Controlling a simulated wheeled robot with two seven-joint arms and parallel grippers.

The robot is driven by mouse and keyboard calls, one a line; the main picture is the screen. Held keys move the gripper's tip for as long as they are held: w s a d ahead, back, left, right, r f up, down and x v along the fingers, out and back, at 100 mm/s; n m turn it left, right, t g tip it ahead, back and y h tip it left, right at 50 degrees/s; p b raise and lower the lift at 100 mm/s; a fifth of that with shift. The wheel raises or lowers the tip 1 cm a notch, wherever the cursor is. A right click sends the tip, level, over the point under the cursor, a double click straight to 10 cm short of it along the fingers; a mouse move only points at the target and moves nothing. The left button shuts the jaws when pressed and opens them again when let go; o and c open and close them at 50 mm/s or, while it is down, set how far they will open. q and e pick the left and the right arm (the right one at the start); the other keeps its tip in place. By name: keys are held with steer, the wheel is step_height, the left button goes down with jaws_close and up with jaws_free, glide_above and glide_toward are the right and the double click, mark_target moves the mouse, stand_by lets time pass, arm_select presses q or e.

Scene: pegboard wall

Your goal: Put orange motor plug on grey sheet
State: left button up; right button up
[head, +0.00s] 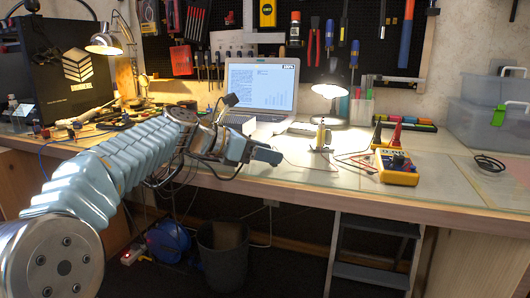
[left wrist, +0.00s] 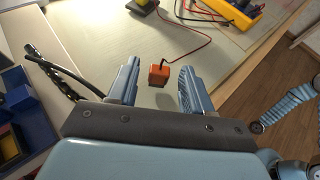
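The orange motor plug (left wrist: 158,74) is a small block with a dark wire at its top, in the middle of the left wrist view. My left gripper (left wrist: 157,88) is open, with one finger on each side of the plug and visible gaps to both. In the head view my left gripper (head: 268,155) hangs over the front part of the bench, and I cannot make out the plug there. A pale grey sheet (left wrist: 222,62) covers the bench top beyond and beside the plug; it also shows in the head view (head: 320,178). My right gripper is not in view.
A yellow multimeter (head: 396,167) with leads stands to the right. A small stand (head: 320,139) with wires is behind the gripper, near the laptop (head: 258,88) and lit lamp (head: 331,90). Blue bins (left wrist: 22,125) lie at left in the wrist view. The right front sheet area is clear.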

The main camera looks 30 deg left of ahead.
arm_select(q)
steer(key=shift+r, duration=0.1)
steer(key=shift+s+a+r, duration=0.1)
steer(key=shift+s+r, duration=0.05)
steer(key=shift+r, duration=0.05)
steer(key=p+v, duration=0.2)
steer(key=v, duration=0.9)
steer(key=shift+s+a, duration=0.15)
steer(key=shift+s, duration=0.15)
